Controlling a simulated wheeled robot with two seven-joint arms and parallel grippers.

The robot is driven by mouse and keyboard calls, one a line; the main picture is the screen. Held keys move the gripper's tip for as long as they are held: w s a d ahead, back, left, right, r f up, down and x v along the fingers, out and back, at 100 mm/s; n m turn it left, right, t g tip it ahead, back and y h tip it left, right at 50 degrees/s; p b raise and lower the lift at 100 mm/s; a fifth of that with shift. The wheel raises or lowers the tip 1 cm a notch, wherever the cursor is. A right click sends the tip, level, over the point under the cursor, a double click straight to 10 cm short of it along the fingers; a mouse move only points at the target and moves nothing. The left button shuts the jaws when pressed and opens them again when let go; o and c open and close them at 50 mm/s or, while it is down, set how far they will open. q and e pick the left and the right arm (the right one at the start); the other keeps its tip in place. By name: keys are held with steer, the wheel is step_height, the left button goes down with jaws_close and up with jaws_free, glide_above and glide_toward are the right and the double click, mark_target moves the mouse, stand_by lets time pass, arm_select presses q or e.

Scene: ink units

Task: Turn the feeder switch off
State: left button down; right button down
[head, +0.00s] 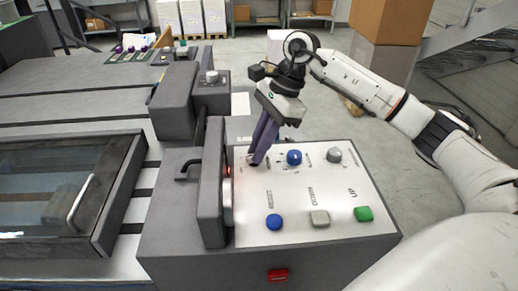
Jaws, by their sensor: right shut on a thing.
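The white control panel (297,190) lies on top of a grey machine housing. My right gripper (254,158) reaches down to the panel's upper left with its purple fingers. It is shut on a small control there, taken as the feeder switch, which the fingertips mostly hide. Its setting cannot be seen. To its right stand a blue knob (294,157) and a grey knob (334,155). My left gripper is out of view.
Along the panel's front are a blue button (274,221), a grey button (320,218) and a green button (363,214). A raised dark guard (212,190) borders the panel's left. A red button (278,274) sits on the front face. Cardboard boxes (388,22) stand behind my right arm.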

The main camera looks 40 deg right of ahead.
steer(key=shift+w+n+g, duration=0.2)
steer(key=shift+n+g, duration=0.2)
steer(key=shift+n, duration=0.6)
steer(key=c, duration=1.8)
jaws_free()
steer(key=shift+o, duration=0.2)
steer(key=v, duration=1)
steer(key=shift+r, duration=0.15)
